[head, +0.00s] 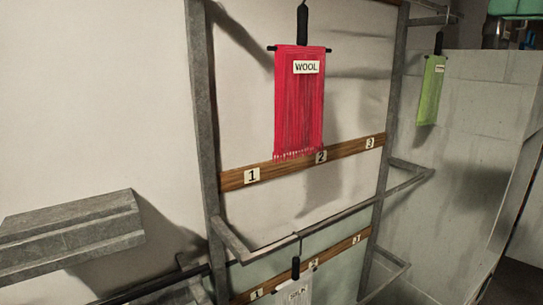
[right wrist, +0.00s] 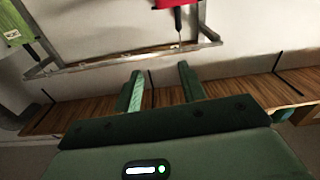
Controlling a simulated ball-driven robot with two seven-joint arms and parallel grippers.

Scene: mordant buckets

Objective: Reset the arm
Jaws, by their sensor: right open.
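My right gripper (right wrist: 162,88) shows in the right wrist view. Its two green fingers are parallel and well apart, with nothing between them. Beyond the fingertips are a wooden plank (right wrist: 235,88) with thin black lines across it and a grey metal rail. I cannot tell how close the fingers are to the plank. The head view shows neither gripper clearly, and my left gripper is not in view.
A red WOOL skein (head: 299,105) hangs before a numbered wooden strip (head: 345,149) on a grey metal frame (head: 204,120). A white labelled skein (head: 293,292) hangs lower, a green one (head: 432,90) right. A grey ledge (head: 70,235) juts at left.

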